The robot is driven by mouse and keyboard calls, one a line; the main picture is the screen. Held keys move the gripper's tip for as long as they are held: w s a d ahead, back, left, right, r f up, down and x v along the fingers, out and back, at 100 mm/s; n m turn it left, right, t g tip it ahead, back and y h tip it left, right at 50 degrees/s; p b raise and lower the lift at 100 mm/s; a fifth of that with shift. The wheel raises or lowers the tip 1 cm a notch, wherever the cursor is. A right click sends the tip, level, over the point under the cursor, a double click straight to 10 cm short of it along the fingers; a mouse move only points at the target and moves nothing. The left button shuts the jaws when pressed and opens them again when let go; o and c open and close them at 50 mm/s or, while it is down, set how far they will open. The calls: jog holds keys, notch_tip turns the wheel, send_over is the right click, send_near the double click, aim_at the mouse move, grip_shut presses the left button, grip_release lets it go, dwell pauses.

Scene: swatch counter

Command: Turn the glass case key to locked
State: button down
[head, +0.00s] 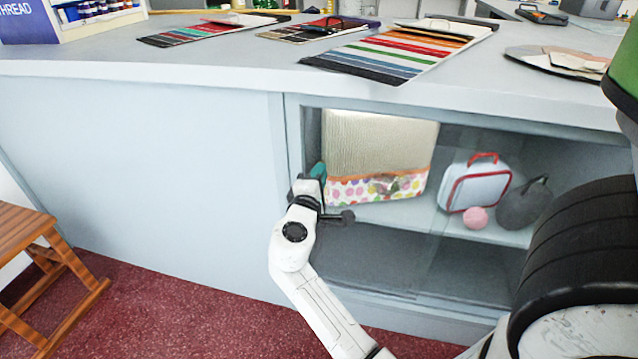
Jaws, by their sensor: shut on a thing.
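The glass case (372,258) is built into the front of the pale counter, with a clear glass front. My gripper (316,178) is at the left side of the case's opening, near its frame. It is shut on the key, which is mostly hidden by the gripper and wrist. A small teal piece (320,169) shows at the gripper's tip; I cannot tell whether it is part of the key. The lock and the key's angle cannot be made out.
Inside the case are a tan, dotted bag (378,146), a white and red bag (474,186), a pink ball (475,217) and a dark round thing (522,206). Swatch cards (400,48) lie on the counter top (235,62). A wooden stool (28,228) stands left; red carpet (150,305) is clear.

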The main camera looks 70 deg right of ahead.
jog(key=shift+f+m+b, duration=0.15)
jog(key=shift+m+b, duration=0.35)
jog(key=shift+m, duration=0.1)
jog(key=c, duration=1.3)
grip_release()
jog(key=shift+m, duration=0.3)
jog(key=a, duration=0.3)
jog(key=a+p, duration=0.1)
jog(key=a, duration=0.6)
jog(key=shift+s+a+p, duration=0.3)
jog(key=shift+s+a, duration=0.1)
